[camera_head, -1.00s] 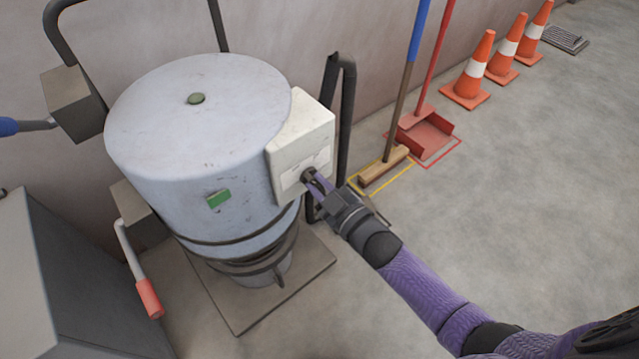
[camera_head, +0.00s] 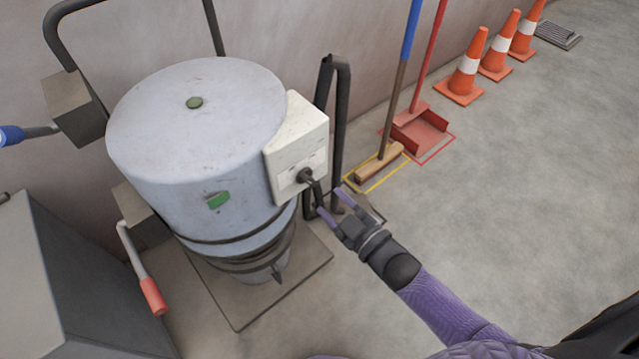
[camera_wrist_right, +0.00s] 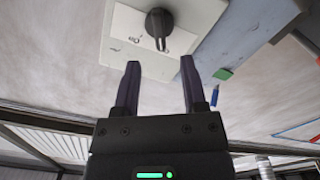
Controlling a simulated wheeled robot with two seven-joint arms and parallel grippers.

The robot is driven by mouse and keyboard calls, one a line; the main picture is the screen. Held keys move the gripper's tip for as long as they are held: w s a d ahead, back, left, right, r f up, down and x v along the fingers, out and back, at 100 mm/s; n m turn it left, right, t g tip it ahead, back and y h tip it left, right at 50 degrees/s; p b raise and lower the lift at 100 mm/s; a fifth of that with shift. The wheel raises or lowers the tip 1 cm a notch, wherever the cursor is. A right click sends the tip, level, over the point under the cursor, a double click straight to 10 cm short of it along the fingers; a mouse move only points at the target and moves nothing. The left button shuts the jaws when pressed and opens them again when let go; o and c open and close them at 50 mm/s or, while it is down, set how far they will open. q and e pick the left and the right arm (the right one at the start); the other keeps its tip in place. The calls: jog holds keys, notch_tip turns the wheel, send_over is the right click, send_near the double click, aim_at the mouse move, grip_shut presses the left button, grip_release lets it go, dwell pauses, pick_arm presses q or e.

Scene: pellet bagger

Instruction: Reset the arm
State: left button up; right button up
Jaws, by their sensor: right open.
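My right gripper (camera_head: 330,204) is open and empty, just below and to the right of a black rotary knob (camera_head: 306,176). The knob sits on a white control box (camera_head: 298,140) on the side of the grey-blue drum (camera_head: 190,110). In the right wrist view the open fingers (camera_wrist_right: 160,85) point toward the knob (camera_wrist_right: 158,24), with a gap between them and it. The knob's handle and the white plate (camera_wrist_right: 112,35) are in clear sight there. My left gripper is not in view.
A red-handled lever (camera_head: 152,295) and a blue-handled lever (camera_head: 12,135) are on the left. A black tubular frame (camera_head: 342,130) stands behind the box. A broom (camera_head: 380,164), red dustpan (camera_head: 420,140) and orange cones (camera_head: 460,80) line the wall. Floor at right is clear.

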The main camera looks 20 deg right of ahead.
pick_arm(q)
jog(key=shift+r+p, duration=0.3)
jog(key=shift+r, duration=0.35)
pick_arm(e)
jog(key=v, duration=0.4)
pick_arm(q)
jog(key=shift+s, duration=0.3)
pick_arm(e)
jog(key=s+d+f+m+g+h+p, duration=0.35)
jog(key=s+f+g, duration=0.25)
jog(key=s+f, duration=0.4)
pick_arm(q)
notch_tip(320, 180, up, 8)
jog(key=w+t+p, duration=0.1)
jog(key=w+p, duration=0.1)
jog(key=p, duration=0.2)
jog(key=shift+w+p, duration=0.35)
pick_arm(e)
jog(key=s+f+m+g+h, duration=0.1)
jog(key=s+g, duration=0.4)
jog(key=s, duration=0.8)
jog(key=s+d+f+m+g+h, duration=0.1)
jog(key=s+f+g, duration=0.5)
jog(key=s, duration=0.8)
jog(key=shift+s+d+m+g+h, duration=0.2)
jog(key=shift+s+m+g+h, duration=0.1)
jog(key=shift+m+h, duration=0.55)
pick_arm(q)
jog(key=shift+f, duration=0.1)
